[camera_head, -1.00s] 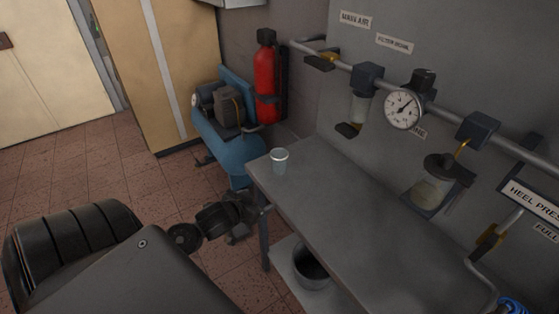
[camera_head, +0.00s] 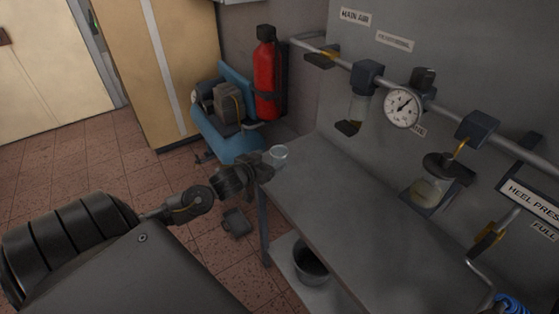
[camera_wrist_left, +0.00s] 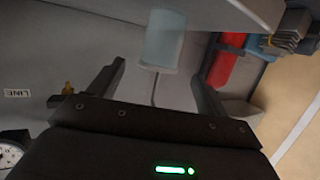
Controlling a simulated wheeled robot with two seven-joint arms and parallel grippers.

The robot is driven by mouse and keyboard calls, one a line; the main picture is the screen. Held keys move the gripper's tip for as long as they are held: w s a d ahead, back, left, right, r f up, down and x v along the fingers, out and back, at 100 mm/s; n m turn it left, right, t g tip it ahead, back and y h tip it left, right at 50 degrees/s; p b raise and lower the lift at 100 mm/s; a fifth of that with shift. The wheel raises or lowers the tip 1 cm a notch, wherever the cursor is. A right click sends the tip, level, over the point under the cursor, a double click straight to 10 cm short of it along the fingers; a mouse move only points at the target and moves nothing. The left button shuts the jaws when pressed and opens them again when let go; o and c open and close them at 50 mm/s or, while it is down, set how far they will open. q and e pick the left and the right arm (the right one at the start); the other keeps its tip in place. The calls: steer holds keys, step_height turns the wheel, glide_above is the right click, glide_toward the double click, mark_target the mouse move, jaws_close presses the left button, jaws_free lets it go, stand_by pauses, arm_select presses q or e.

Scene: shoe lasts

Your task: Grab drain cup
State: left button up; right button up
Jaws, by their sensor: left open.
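The drain cup (camera_head: 279,156) is a small, pale, translucent cup. It stands at the far left corner of the grey bench (camera_head: 340,205). My left gripper (camera_head: 264,168) is open, at the bench's left edge close beside the cup. In the left wrist view the cup (camera_wrist_left: 162,42) shows ahead, in line with the gap between the two dark fingers of the gripper (camera_wrist_left: 158,70). Whether the fingers reach around it or stop just short, I cannot tell. My right gripper is not in view.
A dark bucket (camera_head: 310,262) stands on the shelf under the bench. A blue compressor (camera_head: 228,138) and a red fire extinguisher (camera_head: 266,75) are behind the cup. A pipe with a gauge (camera_head: 403,108) and filter bowls runs along the wall. The bench top right of the cup is clear.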

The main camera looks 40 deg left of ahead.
mark_target(274, 158)
arm_select(q)
steer(key=shift+f+p+x, duration=0.2)
steer(key=shift+p+x, duration=0.15)
steer(key=shift+x, duration=0.95)
steer(key=shift+f+p+x, duration=0.15)
steer(key=shift+p+x, duration=0.15)
steer(key=shift+x, duration=1.05)
steer(key=shift+s, duration=0.15)
steer(key=c, duration=1)
